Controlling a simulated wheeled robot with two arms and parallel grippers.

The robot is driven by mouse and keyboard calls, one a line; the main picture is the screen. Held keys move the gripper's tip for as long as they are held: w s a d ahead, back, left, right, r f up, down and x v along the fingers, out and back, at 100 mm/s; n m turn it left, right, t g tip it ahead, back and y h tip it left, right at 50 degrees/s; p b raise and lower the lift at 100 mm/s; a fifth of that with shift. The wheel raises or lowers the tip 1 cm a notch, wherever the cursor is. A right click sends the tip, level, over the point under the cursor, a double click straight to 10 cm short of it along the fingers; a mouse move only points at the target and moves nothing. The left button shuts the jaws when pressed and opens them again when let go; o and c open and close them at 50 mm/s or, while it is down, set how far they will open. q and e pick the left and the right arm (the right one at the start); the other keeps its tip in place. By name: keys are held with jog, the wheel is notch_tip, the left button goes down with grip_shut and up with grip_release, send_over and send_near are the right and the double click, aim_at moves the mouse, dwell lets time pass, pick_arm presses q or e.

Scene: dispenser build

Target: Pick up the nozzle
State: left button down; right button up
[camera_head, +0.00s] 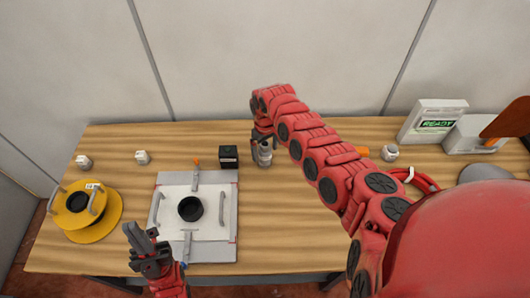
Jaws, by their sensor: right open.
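My left gripper (142,240) is at the front left, near the front left corner of the white plate. Its jaw gap is not clear.
A white plate (170,212) with handles and a black ring (191,208) lies left of centre. A black box (228,156) stands at its back right. A yellow round unit (72,222) and small white pieces (142,157) are left. A READY display (435,124) stands back right.

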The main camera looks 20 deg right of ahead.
jog(key=shift+f, duration=0.2)
grip_shut()
dwell(0.4)
